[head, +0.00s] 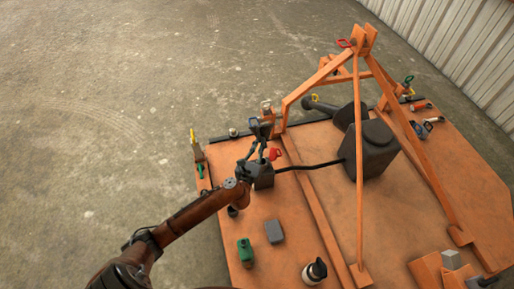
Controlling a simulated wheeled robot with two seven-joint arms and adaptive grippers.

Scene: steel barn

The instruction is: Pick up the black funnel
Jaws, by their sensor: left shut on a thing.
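My left gripper (257,147) reaches in from the lower left over the orange deck. Its fingers are shut on a small dark thing (262,128) at their tips, which seems to be the black funnel. It is too small and too dark to make out its cone or spout, and the fingers hide part of it. I cannot tell whether it is clear of the deck. My right gripper is not in view.
The orange deck (290,225) carries a tall orange frame (360,160) and a dark grey housing (372,150) to the right. A grey block (274,231), a green item (245,251) and a black-and-white bottle (314,271) stand in front. Concrete floor lies left.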

